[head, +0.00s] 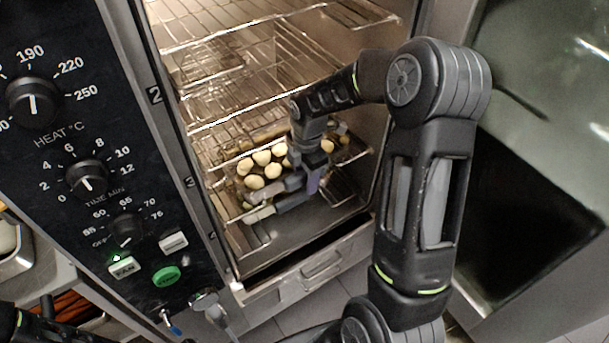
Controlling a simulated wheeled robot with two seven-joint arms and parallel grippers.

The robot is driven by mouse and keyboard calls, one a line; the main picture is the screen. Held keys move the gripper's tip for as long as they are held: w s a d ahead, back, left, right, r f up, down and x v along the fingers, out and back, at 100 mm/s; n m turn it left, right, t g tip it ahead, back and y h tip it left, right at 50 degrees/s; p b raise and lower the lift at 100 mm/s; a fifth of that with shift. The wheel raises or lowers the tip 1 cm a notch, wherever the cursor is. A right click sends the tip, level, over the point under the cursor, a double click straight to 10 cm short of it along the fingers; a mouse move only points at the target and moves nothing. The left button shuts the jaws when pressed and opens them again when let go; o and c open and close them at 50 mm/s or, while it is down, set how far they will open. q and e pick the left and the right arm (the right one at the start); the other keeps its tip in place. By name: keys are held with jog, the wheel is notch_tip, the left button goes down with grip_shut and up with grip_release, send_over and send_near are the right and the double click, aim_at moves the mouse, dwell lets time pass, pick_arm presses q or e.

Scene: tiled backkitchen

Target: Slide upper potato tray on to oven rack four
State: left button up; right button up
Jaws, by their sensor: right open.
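Pale round potatoes (262,158) lie grouped low inside the open oven, at about the height of the lower racks. Their tray is mostly hidden by the potatoes, the rack wires and my gripper. A low wire rack (262,237) shows near the number 4 mark (212,236); I cannot tell whether the tray rests fully on it. My right arm reaches into the oven from the right. My right gripper (254,206) is open at the front of the potatoes, its fingers pointing left; contact with the tray is unclear. My left gripper is not in view.
Empty wire racks (235,72) sit above the potatoes. The control panel (95,150) with knobs and buttons stands left of the opening. A drawer-like front with a handle (322,265) is below. The oven's glass door (545,170) stands open at right.

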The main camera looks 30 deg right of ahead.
jog(key=r, duration=0.7)
jog(key=shift+s+r, duration=0.2)
jog(key=shift+r, duration=0.2)
notch_tip(320, 180, up, 8)
jog(key=p, duration=0.6)
jog(key=shift+c, duration=0.5)
grip_shut()
dwell(0.9)
